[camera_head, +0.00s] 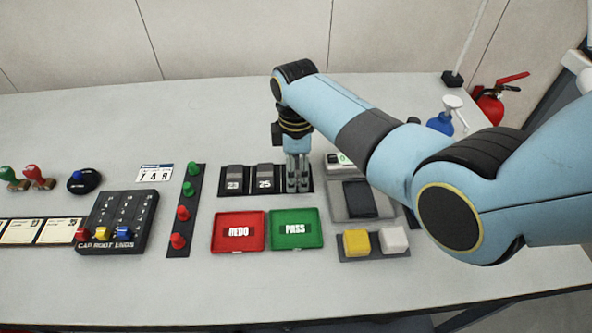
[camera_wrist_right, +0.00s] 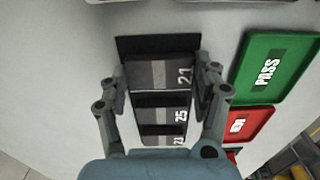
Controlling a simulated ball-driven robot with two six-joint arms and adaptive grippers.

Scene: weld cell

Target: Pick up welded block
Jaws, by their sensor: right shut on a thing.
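Three dark grey welded blocks stand in a row on a black tray (camera_head: 225,193). They are block 23 (camera_head: 234,179), block 25 (camera_head: 265,177) and block 21, which my right gripper (camera_head: 298,184) hides in the head view. In the right wrist view, block 21 (camera_wrist_right: 160,73) lies between the two fingers of my right gripper (camera_wrist_right: 165,80), which is shut on it. Block 25 (camera_wrist_right: 163,112) and block 23 (camera_wrist_right: 163,140) stand beside it. Block 21 is still at the tray; I cannot tell whether it is lifted. My left gripper is not in view.
A red REDO tray (camera_head: 222,244) and a green PASS tray (camera_head: 283,243) lie in front of the block tray. A scale (camera_head: 386,205) stands at the right, with yellow (camera_head: 356,242) and white (camera_head: 394,240) blocks before it. Coloured knobs (camera_head: 183,213) stand at the left.

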